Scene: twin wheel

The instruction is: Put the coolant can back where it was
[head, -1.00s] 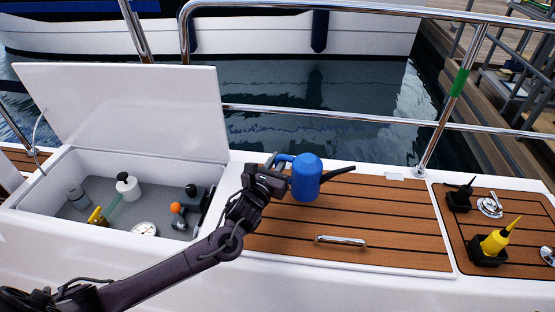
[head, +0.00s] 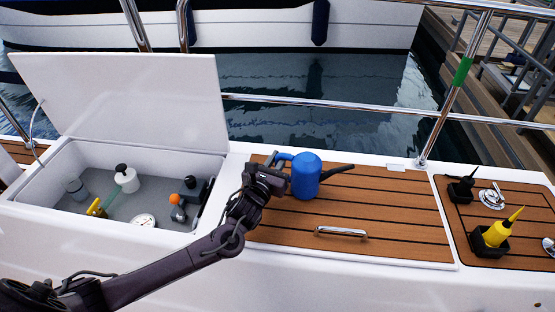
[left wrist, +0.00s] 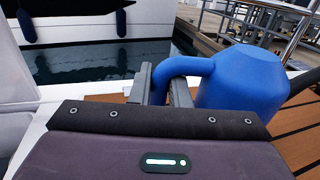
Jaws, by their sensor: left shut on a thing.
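The coolant can is a blue can (head: 306,177) with a dark spout pointing right. It is upright at the teak hatch in the middle of the head view; I cannot tell whether its base touches the wood. My left gripper (head: 277,170) is shut on the can's handle from the left. In the left wrist view, the two fingers (left wrist: 162,84) close around the blue handle, with the can's body (left wrist: 243,80) to the right. The can hides part of the hatch behind it. My right gripper is not in view.
An open locker (head: 120,230) at left holds a white bottle (head: 127,180), a round gauge (head: 144,220) and other items; its lid (head: 125,100) stands raised. A metal handle (head: 341,232) lies on the hatch front. A yellow bottle (head: 497,234) sits at right. Steel rails (head: 340,106) run behind.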

